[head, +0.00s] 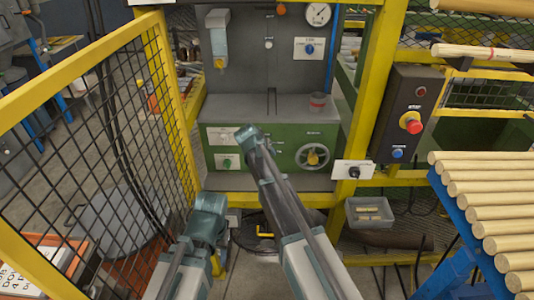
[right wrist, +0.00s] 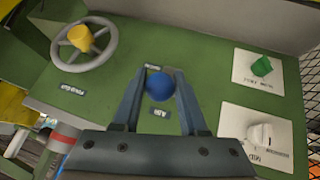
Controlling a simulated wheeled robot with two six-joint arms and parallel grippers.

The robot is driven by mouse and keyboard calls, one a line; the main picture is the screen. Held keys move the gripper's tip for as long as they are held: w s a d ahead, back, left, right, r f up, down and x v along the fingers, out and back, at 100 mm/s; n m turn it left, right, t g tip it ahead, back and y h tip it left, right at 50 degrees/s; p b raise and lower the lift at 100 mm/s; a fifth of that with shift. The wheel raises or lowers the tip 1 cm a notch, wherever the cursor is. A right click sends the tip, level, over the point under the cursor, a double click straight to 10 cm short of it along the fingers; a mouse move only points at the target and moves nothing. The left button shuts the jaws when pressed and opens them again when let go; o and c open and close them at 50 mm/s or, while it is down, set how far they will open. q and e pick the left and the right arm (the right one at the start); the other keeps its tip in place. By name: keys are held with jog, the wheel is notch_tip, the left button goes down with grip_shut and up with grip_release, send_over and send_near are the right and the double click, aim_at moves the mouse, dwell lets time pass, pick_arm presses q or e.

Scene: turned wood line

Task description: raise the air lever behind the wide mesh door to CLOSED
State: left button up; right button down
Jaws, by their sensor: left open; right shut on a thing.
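The wide mesh door (head: 171,85) with its yellow frame stands swung open at the left in the head view. Behind the opening is a green machine panel (head: 222,140). My right gripper (right wrist: 158,84) is shut on the blue ball knob of the air lever (right wrist: 159,88), with one finger on each side. Small labels lie on either side of the knob, too blurred to read surely. In the head view my right arm hides the lever. My left gripper (head: 209,203) is open and empty, low in front of the machine; its fingers are hardly visible.
A handwheel with a yellow hub (head: 312,156) is beside the lever; a green knob (right wrist: 262,66) and a white knob (right wrist: 260,134) are on white plates. A yellow post with a button box (head: 408,113) and a rack of wooden rods (head: 480,190) stand right.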

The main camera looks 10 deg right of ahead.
jog(key=shift+w+r, duration=0.15)
jog(key=shift+w, duration=0.05)
dwell(0.3)
jog(key=shift+c, duration=2.3)
grip_release()
jog(key=shift+s, duration=0.1)
jog(key=p+v, duration=1)
jog(key=v, duration=0.3)
jog(key=shift+s+r+p, duration=0.2)
jog(key=shift+r+p, duration=0.15)
jog(key=shift+a, duration=0.15)
jog(key=s+a+f+n+g+y, duration=0.1)
jog(key=s+n+g, duration=0.1)
jog(key=s, duration=0.8)
jog(key=s+a+f+n+g+y, duration=0.1)
jog(key=s+a+f+n+g, duration=0.1)
jog(key=s, duration=0.8)
jog(key=s+a+f+n+g+y, duration=0.1)
jog(key=s+a+f+n+g, duration=0.1)
jog(key=s, duration=0.7)
jog(key=shift+s+g, duration=0.3)
jog(key=shift+s, duration=0.1)
